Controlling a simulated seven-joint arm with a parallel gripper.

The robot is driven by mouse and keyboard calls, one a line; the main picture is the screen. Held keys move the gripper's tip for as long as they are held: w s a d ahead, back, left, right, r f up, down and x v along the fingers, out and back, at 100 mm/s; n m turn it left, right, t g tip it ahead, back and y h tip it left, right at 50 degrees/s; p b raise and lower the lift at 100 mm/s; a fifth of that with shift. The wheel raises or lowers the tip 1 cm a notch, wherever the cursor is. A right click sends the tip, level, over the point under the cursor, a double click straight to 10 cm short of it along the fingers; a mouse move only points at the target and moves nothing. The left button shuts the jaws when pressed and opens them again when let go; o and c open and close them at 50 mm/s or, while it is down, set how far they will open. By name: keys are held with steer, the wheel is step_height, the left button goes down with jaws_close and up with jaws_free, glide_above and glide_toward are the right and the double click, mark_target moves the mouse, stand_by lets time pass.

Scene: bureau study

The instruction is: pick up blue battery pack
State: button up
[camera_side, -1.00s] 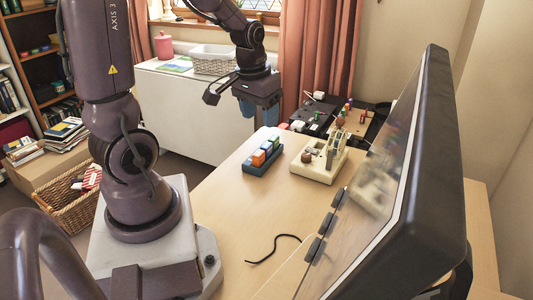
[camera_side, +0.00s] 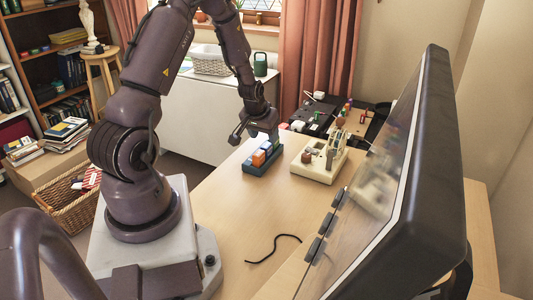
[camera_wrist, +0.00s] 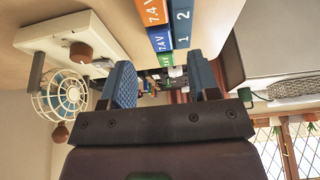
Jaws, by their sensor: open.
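The blue battery pack (camera_wrist: 160,40) stands in a blue rack (camera_wrist: 183,15) between an orange pack (camera_wrist: 152,12) and a green one (camera_wrist: 166,60). In the side view the rack (camera_side: 260,170) sits on the desk, with the orange pack (camera_side: 258,158) at its near end. My gripper (camera_wrist: 162,80) is open and empty, its two blue-padded fingers apart and in line with the rack's far end. In the side view my gripper (camera_side: 268,132) is just above that end and hides part of it.
Dark trays (camera_side: 312,118) lie behind. A black cable (camera_side: 275,243) lies on otherwise clear desk.

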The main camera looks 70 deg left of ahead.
mark_target(266, 145)
steer(key=shift+x, duration=2.9)
steer(key=shift+s, duration=0.15)
steer(key=c, duration=0.9)
